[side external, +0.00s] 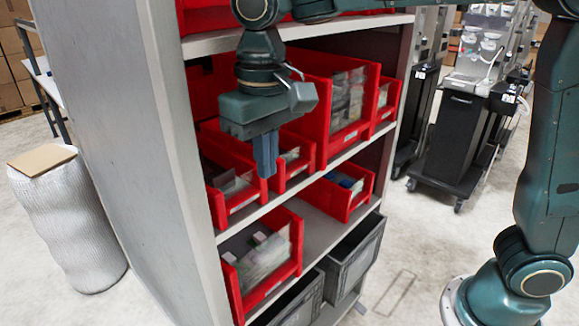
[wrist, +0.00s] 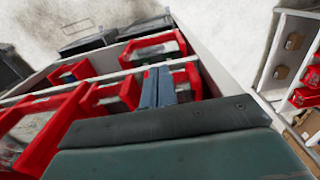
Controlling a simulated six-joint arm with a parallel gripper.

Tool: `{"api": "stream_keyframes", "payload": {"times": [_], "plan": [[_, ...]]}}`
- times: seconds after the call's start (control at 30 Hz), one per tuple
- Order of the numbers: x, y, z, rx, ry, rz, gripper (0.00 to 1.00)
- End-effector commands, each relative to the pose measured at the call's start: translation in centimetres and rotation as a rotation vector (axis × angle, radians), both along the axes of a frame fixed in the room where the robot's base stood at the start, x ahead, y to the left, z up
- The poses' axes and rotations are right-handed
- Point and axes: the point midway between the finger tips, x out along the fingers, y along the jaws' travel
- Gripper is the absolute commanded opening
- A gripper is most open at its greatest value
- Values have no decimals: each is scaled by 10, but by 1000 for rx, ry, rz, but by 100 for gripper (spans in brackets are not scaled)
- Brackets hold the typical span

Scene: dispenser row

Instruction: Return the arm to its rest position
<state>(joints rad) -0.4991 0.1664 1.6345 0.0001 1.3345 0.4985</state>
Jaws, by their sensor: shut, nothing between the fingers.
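My gripper (side external: 265,154) hangs in front of the shelf unit in the side external view, fingers pointing down. Its two blue-grey fingers are together with nothing between them. In the wrist view the fingers (wrist: 157,87) show at the centre, in front of the red bins. The gripper appears apart from the bins, though the exact gap to the shelf cannot be told.
The grey shelf unit (side external: 115,120) holds several red bins, including a lower one (side external: 262,262) with packets. Dark grey crates (side external: 352,255) sit at the bottom. A white ribbed container (side external: 68,220) stands left. A black cart (side external: 455,130) stands right. Floor between cart and shelf is clear.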

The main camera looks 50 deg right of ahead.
Motion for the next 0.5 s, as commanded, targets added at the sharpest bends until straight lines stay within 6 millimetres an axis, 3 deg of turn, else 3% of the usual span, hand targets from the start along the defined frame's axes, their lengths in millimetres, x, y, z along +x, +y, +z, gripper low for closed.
{"api": "stream_keyframes", "payload": {"times": [0.27,0.5], "plan": [[-16,-38,12,27,-60,-5,0],[-47,-87,19,52,-152,-6,0]]}}
